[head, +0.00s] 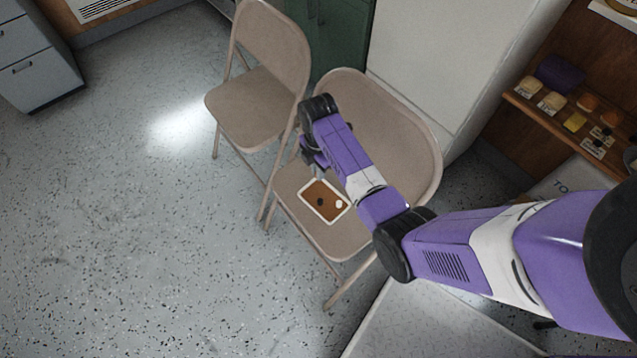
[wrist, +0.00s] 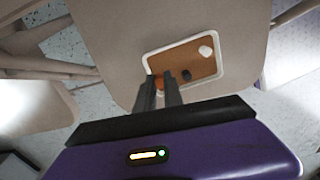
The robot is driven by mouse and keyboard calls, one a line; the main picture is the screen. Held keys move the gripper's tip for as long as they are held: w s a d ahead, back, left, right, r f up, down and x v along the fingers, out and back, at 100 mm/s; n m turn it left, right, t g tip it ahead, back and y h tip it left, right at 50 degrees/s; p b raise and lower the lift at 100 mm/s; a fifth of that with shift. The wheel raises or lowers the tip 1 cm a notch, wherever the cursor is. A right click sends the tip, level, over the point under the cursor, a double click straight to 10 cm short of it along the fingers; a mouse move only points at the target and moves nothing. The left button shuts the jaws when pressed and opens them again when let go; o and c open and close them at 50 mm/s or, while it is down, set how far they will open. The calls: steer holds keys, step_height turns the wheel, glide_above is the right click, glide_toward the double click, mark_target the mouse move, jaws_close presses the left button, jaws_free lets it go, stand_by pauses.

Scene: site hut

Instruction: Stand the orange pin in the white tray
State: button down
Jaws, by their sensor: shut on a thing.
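The white tray (head: 312,214) lies on the seat of the nearer folding chair. It has a white rim and a brown floor, and also shows in the wrist view (wrist: 183,43). A white piece (wrist: 206,51) and a small black piece (wrist: 185,75) are in the tray. My gripper (wrist: 161,80) is shut on a small orange thing (wrist: 158,83), which looks like the orange pin, at the tray's near left part. Most of the pin is hidden between the fingers. I cannot tell whether it touches the tray floor. In the head view my arm hides the pin.
The chair's bare seat (head: 290,180) surrounds the tray, and its backrest (head: 400,120) rises behind my arm. A second folding chair (head: 255,105) stands to the left. A wooden shelf (head: 545,118) with small items is at the right. Open speckled floor (head: 130,230) lies at left.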

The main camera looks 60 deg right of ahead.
mark_target(318, 187)
steer(key=shift+f+b, duration=0.7)
steer(key=shift+f, duration=2.45)
steer(key=shift+f, duration=0.1)
steer(key=c, duration=1.7)
jaws_free()
steer(key=shift+c, duration=0.2)
